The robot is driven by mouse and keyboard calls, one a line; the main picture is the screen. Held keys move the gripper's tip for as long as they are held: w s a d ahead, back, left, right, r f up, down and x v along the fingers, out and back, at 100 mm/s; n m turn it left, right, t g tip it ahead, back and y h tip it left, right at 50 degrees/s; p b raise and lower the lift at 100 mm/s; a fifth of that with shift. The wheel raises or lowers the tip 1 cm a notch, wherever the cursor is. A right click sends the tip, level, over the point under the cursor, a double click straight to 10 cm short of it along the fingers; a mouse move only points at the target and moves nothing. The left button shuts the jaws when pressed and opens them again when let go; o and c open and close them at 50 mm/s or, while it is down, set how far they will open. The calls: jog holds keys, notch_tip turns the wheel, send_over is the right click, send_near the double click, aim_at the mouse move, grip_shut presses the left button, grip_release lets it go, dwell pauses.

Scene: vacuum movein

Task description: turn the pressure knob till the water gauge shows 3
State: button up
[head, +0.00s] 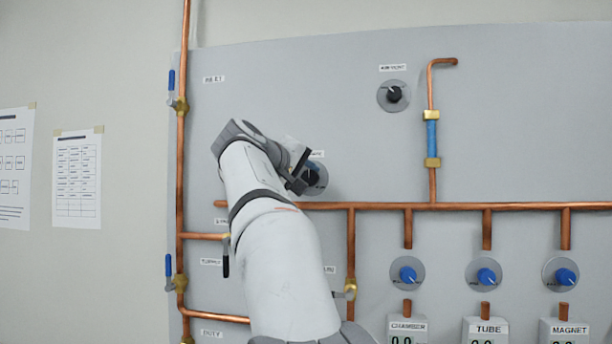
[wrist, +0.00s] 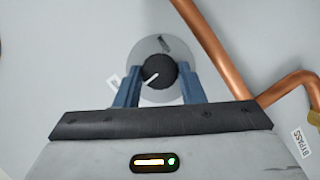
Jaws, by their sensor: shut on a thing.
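A black knob (wrist: 159,72) with a white pointer line sits on a round grey plate (wrist: 150,48) in the wrist view. My gripper (wrist: 161,76) has its two blue fingers on either side of this knob and is shut on it. The pointer slants toward the lower left of that picture. In the head view my gripper (head: 301,172) is at the same knob (head: 312,174), which it partly covers. The label above it is mostly hidden, so I cannot read whether it names pressure. I cannot make out a water gauge in either view.
Copper pipes (head: 460,206) run beside and below the knob; one (wrist: 215,50) passes close to the right finger. Another black knob (head: 394,94) is at upper right. Blue knobs (head: 407,274) sit above CHAMBER, TUBE and MAGNET displays. Blue-handled valves (head: 169,266) line the left pipe.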

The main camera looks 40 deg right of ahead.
jog(key=shift+f, duration=0.25)
jog(key=o, duration=1)
jog(key=shift+r, duration=0.15)
jog(key=shift+b+v, duration=0.8)
jog(key=shift+v, duration=3.2)
